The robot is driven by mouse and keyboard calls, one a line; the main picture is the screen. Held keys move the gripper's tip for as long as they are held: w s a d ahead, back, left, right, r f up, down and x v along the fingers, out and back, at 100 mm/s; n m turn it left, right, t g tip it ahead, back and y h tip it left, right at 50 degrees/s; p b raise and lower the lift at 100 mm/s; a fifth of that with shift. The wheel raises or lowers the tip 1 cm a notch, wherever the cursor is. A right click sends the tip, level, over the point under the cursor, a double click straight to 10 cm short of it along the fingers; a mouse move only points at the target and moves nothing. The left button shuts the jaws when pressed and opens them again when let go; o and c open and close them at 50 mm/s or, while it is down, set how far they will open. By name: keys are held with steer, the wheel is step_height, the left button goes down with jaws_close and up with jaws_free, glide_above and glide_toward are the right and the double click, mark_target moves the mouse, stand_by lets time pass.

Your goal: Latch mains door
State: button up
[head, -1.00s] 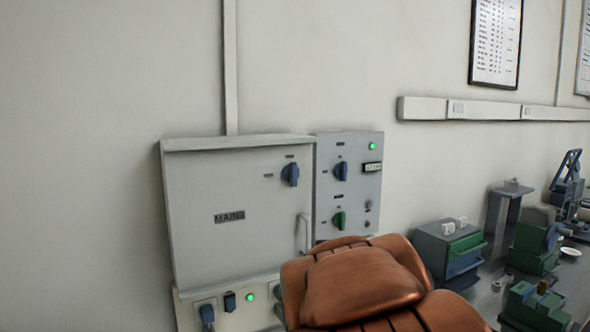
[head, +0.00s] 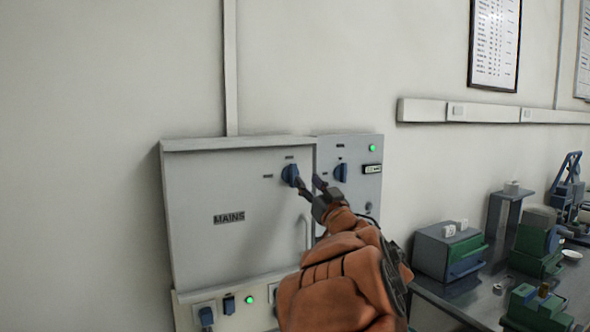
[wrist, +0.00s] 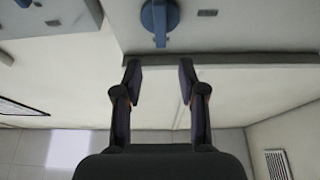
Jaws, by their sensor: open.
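The mains door (head: 235,243) is a grey cabinet front lettered MAINS, and it looks closed in the head view. Its blue rotary latch (head: 290,175) sits near the upper right corner, with its handle about upright. My gripper (head: 309,183) is open and empty in front of the door's right edge, close to the latch. In the wrist view the latch (wrist: 160,16) is at the top centre, beyond the gap between my open fingers (wrist: 159,66). The fingers do not appear to touch it. My arm hides the door's lower right corner.
A narrower grey box with a blue knob (head: 341,173) and a green lamp adjoins the door on the right. A vertical handle (head: 307,231) is on the door. Sockets run below. A bench (head: 480,300) with machines stands at right.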

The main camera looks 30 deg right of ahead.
mark_target(295, 167)
steer(key=shift+p+x, duration=0.8)
steer(key=shift+x, duration=3.15)
jaws_close()
